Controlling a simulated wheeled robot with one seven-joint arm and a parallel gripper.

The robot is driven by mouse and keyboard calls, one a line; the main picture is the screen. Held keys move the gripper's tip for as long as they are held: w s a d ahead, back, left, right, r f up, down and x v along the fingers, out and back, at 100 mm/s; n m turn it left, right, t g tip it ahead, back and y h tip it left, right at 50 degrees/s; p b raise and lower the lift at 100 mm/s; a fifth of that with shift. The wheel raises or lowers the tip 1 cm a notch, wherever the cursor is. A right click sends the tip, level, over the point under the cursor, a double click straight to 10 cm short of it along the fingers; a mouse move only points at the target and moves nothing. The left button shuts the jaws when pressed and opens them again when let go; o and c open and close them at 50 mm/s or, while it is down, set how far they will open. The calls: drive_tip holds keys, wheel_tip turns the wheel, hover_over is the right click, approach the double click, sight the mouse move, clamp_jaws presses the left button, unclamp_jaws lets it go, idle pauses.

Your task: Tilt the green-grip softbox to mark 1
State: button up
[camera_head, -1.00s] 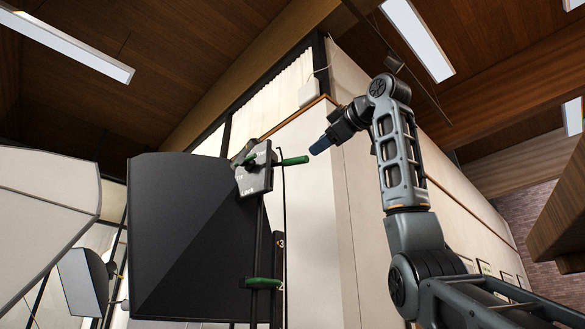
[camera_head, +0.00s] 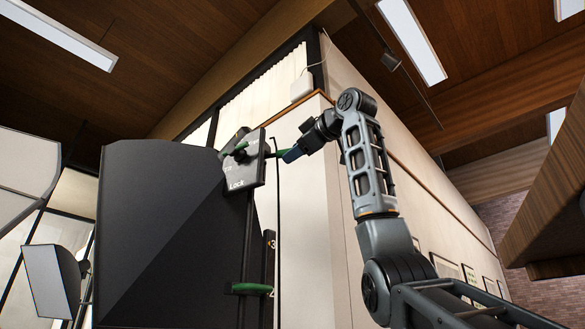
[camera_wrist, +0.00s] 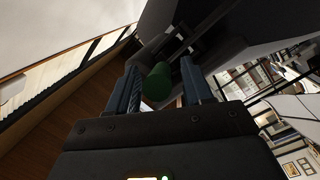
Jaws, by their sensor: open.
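The large black softbox (camera_head: 150,225) stands at left in the head view. At its upper right is a grey plate (camera_head: 243,178) reading "Lock", with a green grip (camera_head: 236,149) pointing toward my gripper. My gripper (camera_head: 287,155) is at the grip's right end, with its fingers hiding part of it. In the wrist view, the green grip (camera_wrist: 157,83) shows end-on between the two open fingers of my gripper (camera_wrist: 159,72), with a gap to the right finger. Contact with the left finger is unclear. The pole carries a "3" (camera_head: 271,243); mark 1 is not readable.
A lower green lever (camera_head: 250,289) sticks out from the stand. Another softbox (camera_head: 50,280) stands behind at left, and a pale panel (camera_head: 25,180) is at the left edge. A white wall (camera_head: 310,230) is behind my gripper. A wooden overhang (camera_head: 550,200) is at right.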

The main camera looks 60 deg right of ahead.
drive_tip(key=shift+x, duration=0.85)
drive_tip(key=shift+c, duration=0.4)
drive_tip(key=shift+s, duration=0.1)
clamp_jaws()
drive_tip(key=shift+a, duration=0.1)
